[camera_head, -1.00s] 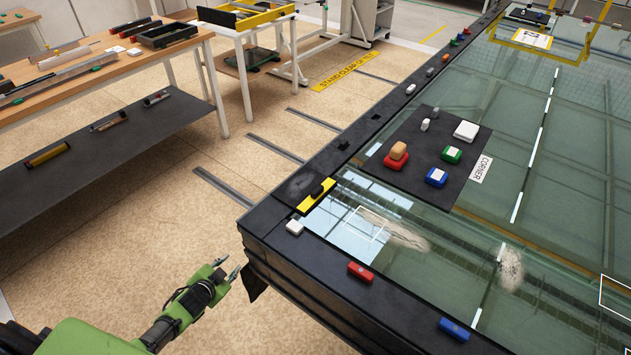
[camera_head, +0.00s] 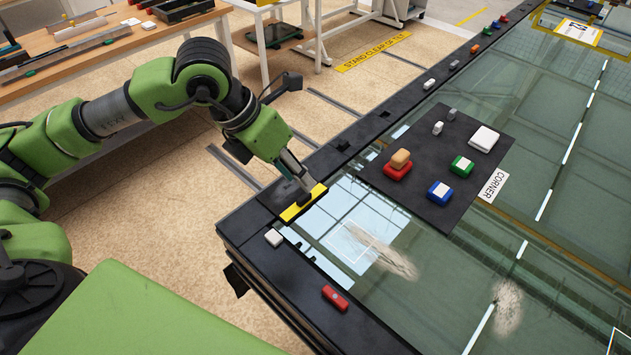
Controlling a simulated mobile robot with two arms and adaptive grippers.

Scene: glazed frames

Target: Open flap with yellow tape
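The flap with yellow tape (camera_head: 291,213) is a small yellow strip with a dark knob in its middle. It lies flat in the black frame at the glass table's left edge, in the head view. My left gripper (camera_head: 303,187) reaches down over it from the upper left. Its fingertips are at the dark knob and partly hide it. I cannot tell whether the fingers are open or shut on the knob. My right gripper is not in view.
The glass table's black frame (camera_head: 262,222) holds a white block (camera_head: 274,237) and a red block (camera_head: 335,298) near the flap. A dark mat (camera_head: 421,200) with several small blocks lies to the right. Wooden workbenches (camera_head: 110,62) stand behind my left arm.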

